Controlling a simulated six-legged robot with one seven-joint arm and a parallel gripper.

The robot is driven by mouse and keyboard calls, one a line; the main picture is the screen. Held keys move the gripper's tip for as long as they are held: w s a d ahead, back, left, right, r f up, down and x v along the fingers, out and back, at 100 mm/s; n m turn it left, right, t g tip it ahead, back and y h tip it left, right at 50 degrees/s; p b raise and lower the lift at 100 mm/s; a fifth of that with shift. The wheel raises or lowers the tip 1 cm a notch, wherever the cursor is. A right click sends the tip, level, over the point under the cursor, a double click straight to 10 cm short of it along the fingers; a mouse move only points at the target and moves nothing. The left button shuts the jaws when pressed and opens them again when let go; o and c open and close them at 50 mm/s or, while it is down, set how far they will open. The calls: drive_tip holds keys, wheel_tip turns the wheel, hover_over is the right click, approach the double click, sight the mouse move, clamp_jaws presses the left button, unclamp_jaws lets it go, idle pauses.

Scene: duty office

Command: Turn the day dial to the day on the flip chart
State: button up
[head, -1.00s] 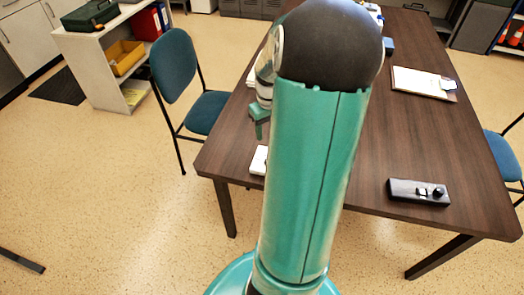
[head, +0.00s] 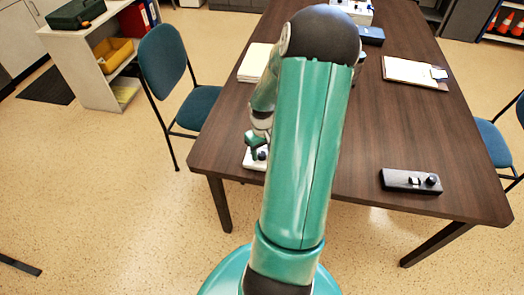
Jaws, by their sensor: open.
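My gripper (head: 253,148) is green and small in the head view, left of my arm near the table's left front edge. It is open, pointing down over a white device (head: 250,163) with a dark round knob (head: 262,155). I cannot tell whether the fingers touch the knob, and my arm hides part of the device. A black box (head: 398,180) with a switch and a round knob lies at the right front of the table. No day lettering is readable, so I cannot tell which knob is the day dial. I cannot make out a flip chart for certain.
The dark wooden table (head: 365,140) also bears a clipboard (head: 408,70), papers (head: 254,62), a blue object (head: 371,35) and a white object (head: 352,10) at the back. A blue chair (head: 163,60) stands left, another (head: 492,140) right. The tabletop between arm and black box is clear.

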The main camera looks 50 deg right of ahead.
drive_tip(key=shift+w+f, duration=0.1)
drive_tip(key=shift+f, duration=0.1)
drive_tip(key=c, duration=1)
drive_tip(key=shift+o, duration=0.2)
